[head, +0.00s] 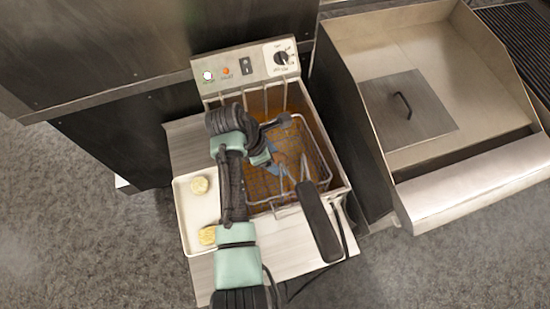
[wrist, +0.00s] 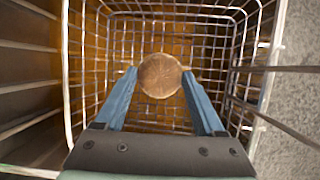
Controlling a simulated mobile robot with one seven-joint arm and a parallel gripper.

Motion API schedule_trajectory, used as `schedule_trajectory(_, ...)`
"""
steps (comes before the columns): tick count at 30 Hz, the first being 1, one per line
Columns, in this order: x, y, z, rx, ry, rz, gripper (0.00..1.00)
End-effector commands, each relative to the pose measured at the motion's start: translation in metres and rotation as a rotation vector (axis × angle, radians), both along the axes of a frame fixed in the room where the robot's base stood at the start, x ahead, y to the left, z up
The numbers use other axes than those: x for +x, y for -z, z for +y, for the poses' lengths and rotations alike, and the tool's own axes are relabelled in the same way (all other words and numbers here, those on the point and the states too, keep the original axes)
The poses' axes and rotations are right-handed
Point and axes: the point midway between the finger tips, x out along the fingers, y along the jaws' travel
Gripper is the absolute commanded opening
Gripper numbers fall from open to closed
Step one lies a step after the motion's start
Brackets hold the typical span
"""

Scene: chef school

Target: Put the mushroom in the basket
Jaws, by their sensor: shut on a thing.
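The mushroom (wrist: 160,75) is a round brown cap between the fingertips of my gripper (wrist: 159,76) in the wrist view. My gripper is shut on it, with a blue finger against each side. The wire basket (wrist: 67,75) surrounds the mushroom and fingers in that view, with its mesh floor below them. In the head view my gripper (head: 274,170) points down into the basket (head: 325,165), which sits in the fryer.
The fryer (head: 245,60) holds brown oil and has a control panel at the back. The basket's black handle (head: 320,222) sticks out toward the front. A pale tray (head: 185,215) with two yellowish pieces lies to the left. A steel unit (head: 440,190) stands to the right.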

Motion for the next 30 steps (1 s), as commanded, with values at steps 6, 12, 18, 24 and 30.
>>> schedule_trajectory(6, 0.000, 0.010, 0.000, 0.000, 0.001, -0.001, 0.18)
schedule_trajectory(12, 0.000, 0.011, 0.000, 0.000, 0.001, 0.000, 0.18)
schedule_trajectory(18, 0.000, 0.017, 0.000, 0.000, 0.001, 0.000, 0.18)
schedule_trajectory(24, 0.000, 0.022, 0.000, 0.001, 0.001, -0.002, 0.18)
schedule_trajectory(30, 0.000, 0.021, 0.000, 0.000, 0.001, 0.000, 0.98)
